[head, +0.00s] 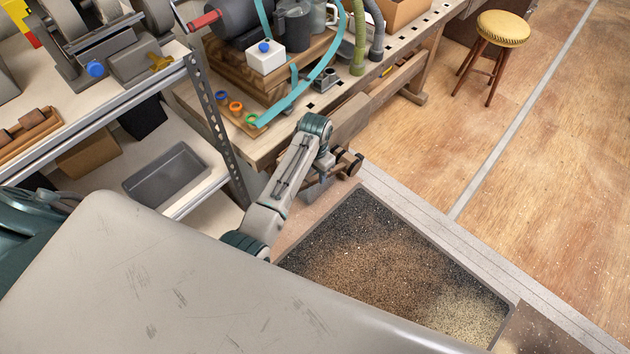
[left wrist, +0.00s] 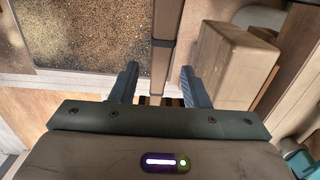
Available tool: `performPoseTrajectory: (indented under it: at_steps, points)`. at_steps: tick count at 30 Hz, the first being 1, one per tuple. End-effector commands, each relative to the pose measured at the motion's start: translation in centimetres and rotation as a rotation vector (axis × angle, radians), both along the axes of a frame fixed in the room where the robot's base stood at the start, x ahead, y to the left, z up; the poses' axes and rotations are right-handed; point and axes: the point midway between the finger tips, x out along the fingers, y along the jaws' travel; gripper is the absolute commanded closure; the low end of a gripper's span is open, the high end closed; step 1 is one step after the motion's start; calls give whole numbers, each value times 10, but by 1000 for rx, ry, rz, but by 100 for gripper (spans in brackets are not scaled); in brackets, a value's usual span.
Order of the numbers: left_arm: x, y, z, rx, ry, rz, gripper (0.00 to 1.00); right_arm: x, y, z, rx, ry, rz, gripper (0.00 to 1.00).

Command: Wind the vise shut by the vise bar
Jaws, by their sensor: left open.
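The vise is at the near end of the wooden workbench in the head view; its wooden jaw (head: 349,121) shows beside my left arm. A short brown piece with dark ends, likely the vise bar (head: 352,163), shows at my left gripper (head: 338,170), which partly hides it. In the left wrist view my left gripper (left wrist: 160,86) is open, its two fingers well apart. A brown wooden strip with a dark band (left wrist: 162,60) runs between the fingers, with a gap on each side. I cannot tell whether it is the bar. My right gripper is not in view.
The workbench (head: 262,150) carries a wooden stand, a white box (head: 266,58) and hoses. A metal shelf (head: 205,120) stands at the left with a grey bin (head: 167,173). A speckled mat (head: 400,270) lies on the floor. A stool (head: 500,35) stands far off; floor there is clear.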

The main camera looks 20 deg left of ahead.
Motion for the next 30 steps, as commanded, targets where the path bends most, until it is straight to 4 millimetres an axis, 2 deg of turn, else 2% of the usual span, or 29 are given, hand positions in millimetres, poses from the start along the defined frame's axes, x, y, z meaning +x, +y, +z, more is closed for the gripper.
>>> performPoseTrajectory:
  at_steps: [6,10,15,23,30]
  points:
    - [-1,0,-39,0,3,1,58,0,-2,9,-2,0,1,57]
    - [0,0,-54,0,1,1,58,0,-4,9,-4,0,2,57]
    - [0,0,-62,0,-1,1,58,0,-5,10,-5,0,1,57]
    - [0,0,-64,1,-1,1,58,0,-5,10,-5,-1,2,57]
    - [0,0,-64,0,-1,1,100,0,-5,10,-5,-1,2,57]
